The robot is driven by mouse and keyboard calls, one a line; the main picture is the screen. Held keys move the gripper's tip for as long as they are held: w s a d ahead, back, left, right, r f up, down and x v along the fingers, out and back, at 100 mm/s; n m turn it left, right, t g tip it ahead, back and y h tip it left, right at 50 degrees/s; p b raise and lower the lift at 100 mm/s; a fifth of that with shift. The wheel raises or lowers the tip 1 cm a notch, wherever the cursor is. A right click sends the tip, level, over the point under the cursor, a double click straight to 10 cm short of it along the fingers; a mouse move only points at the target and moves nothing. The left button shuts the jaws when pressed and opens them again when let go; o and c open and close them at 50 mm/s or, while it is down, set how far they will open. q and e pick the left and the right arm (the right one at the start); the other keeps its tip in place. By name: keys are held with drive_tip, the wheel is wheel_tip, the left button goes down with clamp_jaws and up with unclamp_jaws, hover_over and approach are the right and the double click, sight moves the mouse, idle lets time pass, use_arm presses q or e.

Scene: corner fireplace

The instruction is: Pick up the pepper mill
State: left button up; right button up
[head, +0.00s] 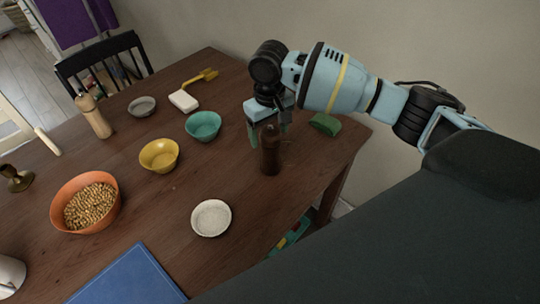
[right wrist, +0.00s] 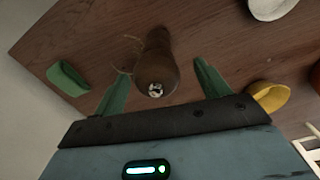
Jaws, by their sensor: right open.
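A dark brown pepper mill (head: 270,156) stands upright on the wooden table, near its right edge. My right gripper (head: 267,131) is above and around the top of it, pointing down, with the green fingers apart. In the right wrist view the pepper mill (right wrist: 157,66) lies between the two open fingers of the right gripper (right wrist: 160,70), with a gap on each side. Its round top with a small metal knob faces the camera. A lighter wooden mill (head: 95,117) stands far off at the left. My left gripper is not in view.
A green block (head: 325,124) lies right of the pepper mill. A white bowl (head: 211,218), teal bowl (head: 203,125), yellow bowl (head: 160,155) and orange bowl of nuts (head: 115,218) are to the left. The table around the mill's base is clear.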

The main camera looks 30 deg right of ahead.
sight(270, 156)
drive_tip(key=shift+w+f, duration=0.1)
drive_tip(key=shift+f, duration=0.2)
drive_tip(key=shift+d+f, duration=0.1)
drive_tip(key=shift+f, duration=0.25)
drive_tip(key=f, duration=0.4)
drive_tip(key=shift+d+f, duration=0.2)
drive_tip(key=shift+r, duration=0.1)
drive_tip(key=c, duration=1.5)
